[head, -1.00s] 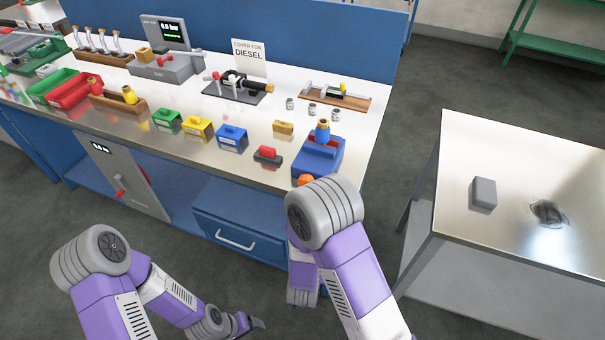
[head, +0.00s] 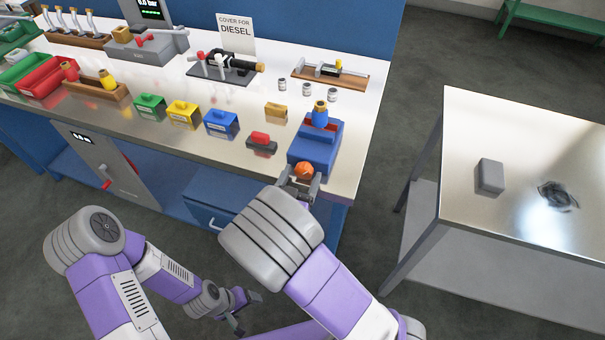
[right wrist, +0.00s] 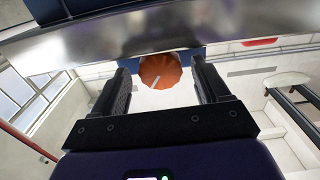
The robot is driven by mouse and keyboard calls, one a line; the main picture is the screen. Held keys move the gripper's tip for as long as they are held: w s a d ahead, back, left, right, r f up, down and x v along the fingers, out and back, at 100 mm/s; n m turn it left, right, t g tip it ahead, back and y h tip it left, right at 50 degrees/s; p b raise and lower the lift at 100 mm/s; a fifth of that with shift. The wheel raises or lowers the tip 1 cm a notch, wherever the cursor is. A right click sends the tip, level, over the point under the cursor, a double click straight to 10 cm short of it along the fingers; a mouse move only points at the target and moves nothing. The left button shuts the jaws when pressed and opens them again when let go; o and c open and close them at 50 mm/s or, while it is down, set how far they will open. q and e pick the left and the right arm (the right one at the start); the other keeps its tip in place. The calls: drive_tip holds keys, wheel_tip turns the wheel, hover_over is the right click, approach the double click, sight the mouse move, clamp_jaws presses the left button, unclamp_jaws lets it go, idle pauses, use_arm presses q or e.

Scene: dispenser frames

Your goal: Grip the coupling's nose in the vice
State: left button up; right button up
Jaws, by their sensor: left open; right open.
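The blue vice (head: 315,150) stands at the right front corner of the bench. The coupling (head: 320,117), a blue body with a brass-coloured top, stands upright at the vice's top; its lower end is hidden. The vice's orange knob (head: 304,169) faces the front edge. My right gripper (head: 299,182) is open at the knob. In the right wrist view the orange knob (right wrist: 160,71) with a white mark lies between the open fingertips (right wrist: 160,75), with gaps at both sides. My left gripper (head: 240,308) is open and empty, low in front of the bench.
A red-handled block (head: 261,142) and a brass-coloured block (head: 276,111) lie left of the vice. Blue, yellow and green boxes stand further left. A side table (head: 520,130) with a grey block (head: 490,177) stands right, across a floor gap.

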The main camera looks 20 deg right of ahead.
drive_tip(key=shift+x, duration=0.85)
drive_tip(key=c, duration=1)
drive_tip(key=shift+f+m+b, duration=0.1)
drive_tip(key=shift+m+b, duration=0.4)
drive_tip(key=shift+m, duration=0.1)
drive_tip(key=shift+m+b, duration=0.55)
drive_tip(key=shift+m, duration=0.55)
drive_tip(key=o, duration=1)
